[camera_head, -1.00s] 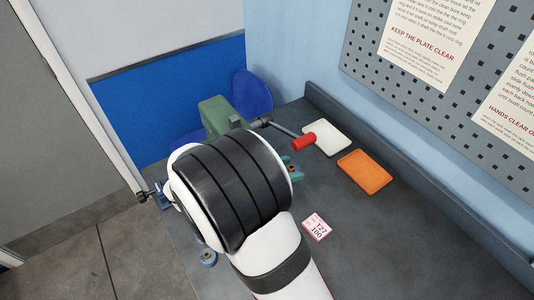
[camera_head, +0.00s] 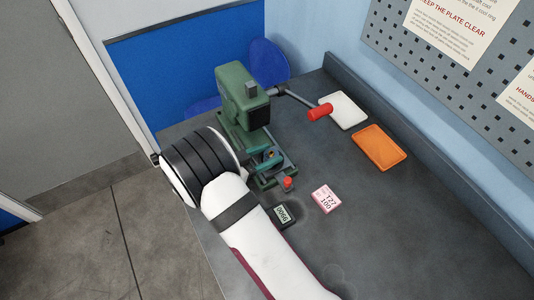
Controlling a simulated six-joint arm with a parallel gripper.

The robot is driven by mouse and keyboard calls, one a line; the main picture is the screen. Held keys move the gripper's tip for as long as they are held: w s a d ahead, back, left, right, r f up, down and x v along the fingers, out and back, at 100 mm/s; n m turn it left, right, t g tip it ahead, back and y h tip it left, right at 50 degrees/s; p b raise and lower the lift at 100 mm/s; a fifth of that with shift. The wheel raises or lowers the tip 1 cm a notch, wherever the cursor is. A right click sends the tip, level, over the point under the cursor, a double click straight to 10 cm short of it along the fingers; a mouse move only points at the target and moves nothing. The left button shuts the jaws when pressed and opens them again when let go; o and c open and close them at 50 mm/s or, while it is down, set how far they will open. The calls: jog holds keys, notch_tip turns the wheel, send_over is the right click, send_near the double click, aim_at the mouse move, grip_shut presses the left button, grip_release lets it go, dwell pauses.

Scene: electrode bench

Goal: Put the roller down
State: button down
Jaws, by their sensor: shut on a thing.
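My arm (camera_head: 233,202) reaches in from the bottom, its dark-ringed joint at the left edge of the bench. My gripper does not show; the arm hides it or it lies out of sight. I cannot make out the roller as a separate thing. A green machine (camera_head: 240,103) stands on the bench just behind and right of my arm. A crank with a red grip (camera_head: 320,112) sticks out to its right. A small red knob (camera_head: 288,182) sits at the foot of the machine.
A white tray (camera_head: 345,111) and an orange tray (camera_head: 380,147) lie at the back right of the bench (camera_head: 420,225). A pink card (camera_head: 326,199) and a small dark display (camera_head: 283,215) lie near my arm. The bench's right front is clear. A blue stool (camera_head: 268,62) stands behind.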

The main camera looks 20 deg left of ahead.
jog(key=shift+f, duration=0.1)
jog(key=shift+f, duration=0.1)
jog(key=shift+c, duration=1.5)
grip_release()
jog(key=shift+f, duration=0.1)
